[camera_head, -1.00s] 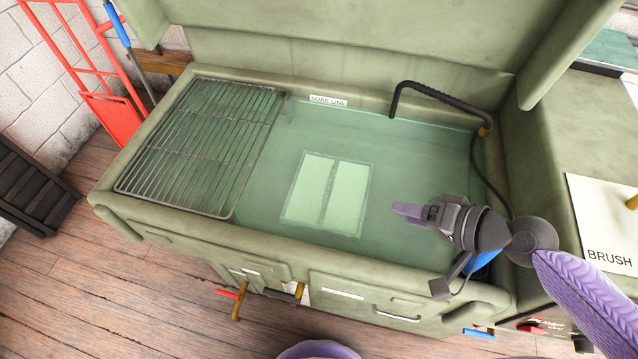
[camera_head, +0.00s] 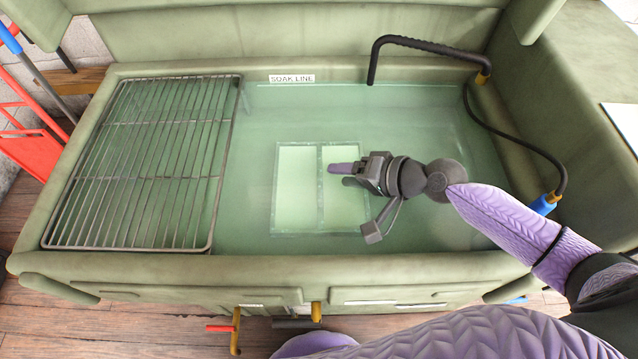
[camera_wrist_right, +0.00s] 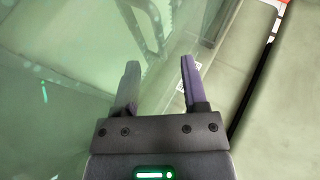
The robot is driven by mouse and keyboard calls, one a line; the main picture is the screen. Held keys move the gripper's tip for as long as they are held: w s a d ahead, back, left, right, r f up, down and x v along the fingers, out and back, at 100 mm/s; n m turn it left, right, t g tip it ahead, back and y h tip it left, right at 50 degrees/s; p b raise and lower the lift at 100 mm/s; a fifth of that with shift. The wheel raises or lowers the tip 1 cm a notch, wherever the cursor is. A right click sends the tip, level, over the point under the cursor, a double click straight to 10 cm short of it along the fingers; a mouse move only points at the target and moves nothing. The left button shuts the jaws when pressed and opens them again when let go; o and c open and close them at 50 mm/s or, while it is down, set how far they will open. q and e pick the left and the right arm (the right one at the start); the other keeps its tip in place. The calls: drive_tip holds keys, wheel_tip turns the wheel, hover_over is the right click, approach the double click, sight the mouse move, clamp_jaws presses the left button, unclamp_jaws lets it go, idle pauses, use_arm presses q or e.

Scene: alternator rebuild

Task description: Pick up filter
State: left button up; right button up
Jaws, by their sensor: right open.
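A framed pair of pale green panels (camera_head: 298,190) lies in the tank, seen through the green liquid; I cannot tell if this is the filter. Nothing else in view is clearly a filter. My right gripper (camera_head: 345,174) is over the right-hand panel, pointing left, and hides part of it. I cannot tell its height above the liquid. In the right wrist view its two fingers (camera_wrist_right: 160,78) are apart with nothing between them. My left gripper is not in view.
The green tank (camera_head: 340,268) has raised walls. A wire rack (camera_head: 145,165) covers its left part. A black bent spout (camera_head: 425,40) and a hose (camera_head: 525,150) stand at the back right. A "SOAK LINE" label (camera_head: 292,78) is on the back wall. Open liquid surrounds the panels.

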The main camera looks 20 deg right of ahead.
sight(327, 187)
drive_tip(key=b+x, duration=0.1)
drive_tip(key=x, duration=0.3)
drive_tip(key=shift+a+f, duration=0.1)
clamp_jaws()
idle(1.2)
